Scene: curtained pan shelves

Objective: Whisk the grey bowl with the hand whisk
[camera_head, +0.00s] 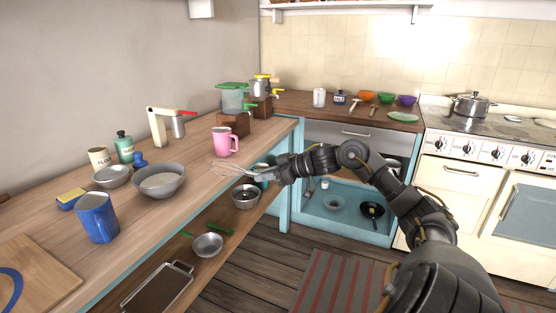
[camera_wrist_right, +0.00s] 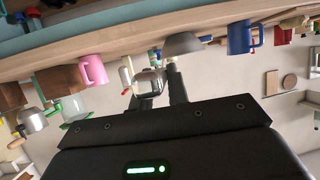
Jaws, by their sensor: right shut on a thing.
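The grey bowl (camera_head: 172,187) stands upright on the wooden counter and holds something pale. It also shows upside down in the wrist view (camera_wrist_right: 183,46). My right gripper (camera_head: 277,169) is shut on the hand whisk (camera_head: 230,168). The whisk lies roughly level, its wire loops pointing left toward the bowl. The loops are to the right of the bowl and apart from it, near the pink mug. My left gripper is not in view.
A pink mug (camera_head: 224,141) stands on the counter behind the whisk. A blue mug (camera_head: 97,217), a yellow-and-blue sponge (camera_head: 71,198) and a smaller bowl (camera_head: 110,176) stand around the grey bowl's left side. A white appliance with a red handle (camera_head: 158,127) stands behind.

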